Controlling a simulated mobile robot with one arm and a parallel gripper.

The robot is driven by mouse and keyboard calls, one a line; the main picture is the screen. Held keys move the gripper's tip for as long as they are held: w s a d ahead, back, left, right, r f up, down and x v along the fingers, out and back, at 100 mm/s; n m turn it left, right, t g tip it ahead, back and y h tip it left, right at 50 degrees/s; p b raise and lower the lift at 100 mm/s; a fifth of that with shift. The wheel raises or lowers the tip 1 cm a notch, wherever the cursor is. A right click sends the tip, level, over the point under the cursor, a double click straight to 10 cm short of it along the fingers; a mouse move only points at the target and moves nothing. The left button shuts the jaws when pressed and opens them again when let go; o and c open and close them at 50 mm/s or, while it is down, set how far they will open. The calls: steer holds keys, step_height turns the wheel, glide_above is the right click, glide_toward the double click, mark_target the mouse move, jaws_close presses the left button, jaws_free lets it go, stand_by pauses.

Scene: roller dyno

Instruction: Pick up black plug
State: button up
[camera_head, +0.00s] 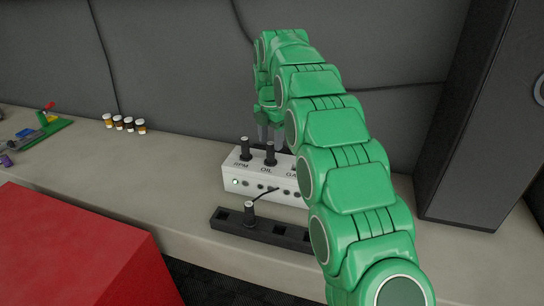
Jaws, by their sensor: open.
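A black plug (250,214) with a pale ring on top stands upright in a black socket strip (290,235). A thin black cable runs from near it up to the front of a white box (262,182). Similar black cylinders stand on the box top, one by the RPM label (245,149) and one by the OIL label (270,154). Another by the third label is mostly hidden by my green arm. My gripper (270,132) points down just behind or above the box, with grey fingers partly showing. It is open; I see nothing held between the fingers.
Several small jars (124,123) stand at the back left of the grey bench (170,175). A green tool with coloured parts (40,132) lies at the far left. A red block (75,245) fills the front left. A tall dark speaker-like cabinet (480,120) stands at right.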

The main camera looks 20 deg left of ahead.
mark_target(271, 152)
steer(key=shift+w+a+f, duration=0.1)
steer(key=shift+f, duration=1.5)
steer(key=shift+w+f, duration=0.1)
steer(key=shift+f, duration=1.45)
steer(key=c, duration=1)
steer(key=shift+r, duration=0.15)
